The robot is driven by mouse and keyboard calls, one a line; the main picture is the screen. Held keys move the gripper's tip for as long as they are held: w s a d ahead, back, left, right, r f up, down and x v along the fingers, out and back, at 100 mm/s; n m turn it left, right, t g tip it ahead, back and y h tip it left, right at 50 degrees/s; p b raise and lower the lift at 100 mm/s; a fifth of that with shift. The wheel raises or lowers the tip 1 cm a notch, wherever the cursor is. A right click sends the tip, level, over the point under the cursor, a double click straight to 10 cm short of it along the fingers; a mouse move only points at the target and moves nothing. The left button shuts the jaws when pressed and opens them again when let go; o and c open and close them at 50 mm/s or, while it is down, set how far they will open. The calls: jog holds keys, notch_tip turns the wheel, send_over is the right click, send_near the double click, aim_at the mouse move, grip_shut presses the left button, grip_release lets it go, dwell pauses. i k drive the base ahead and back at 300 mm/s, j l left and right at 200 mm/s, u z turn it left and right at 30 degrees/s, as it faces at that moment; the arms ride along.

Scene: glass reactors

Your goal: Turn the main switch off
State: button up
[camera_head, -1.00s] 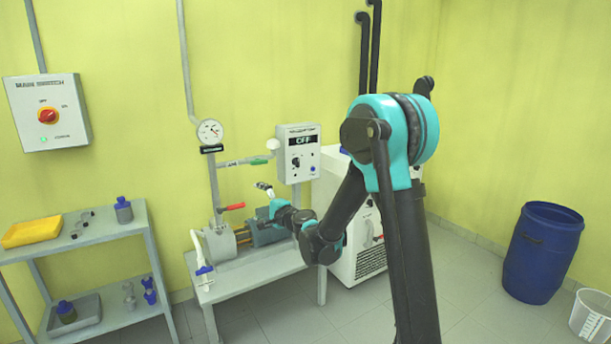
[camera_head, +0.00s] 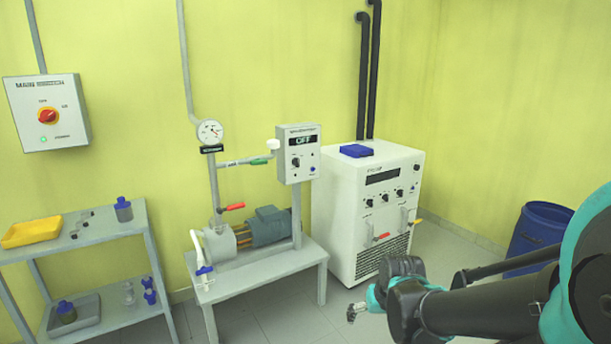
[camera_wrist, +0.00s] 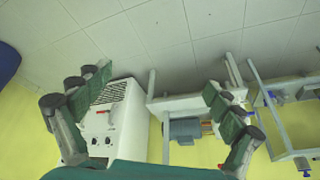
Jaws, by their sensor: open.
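The main switch box (camera_head: 47,112) is a white panel on the yellow wall at the far left of the head view. It has a red rotary knob (camera_head: 48,116) on a yellow plate, with a small green lamp (camera_head: 43,139) lit below. The knob's exact pointing direction is too small to tell. My gripper (camera_head: 355,312) is at the lower right of the head view, far from the switch box. In the wrist view its two fingers (camera_wrist: 161,90) are spread apart with nothing between them. The switch box does not show in the wrist view.
A grey shelf (camera_head: 95,233) with a yellow tray (camera_head: 32,232) stands below the switch box. A pump bench (camera_head: 270,266) and white chiller (camera_head: 345,215) stand in the middle. A blue barrel (camera_head: 535,225) is at right, partly behind my arm. Floor shows in front of the bench.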

aim_at(47, 116)
jog(key=u, duration=1.65)
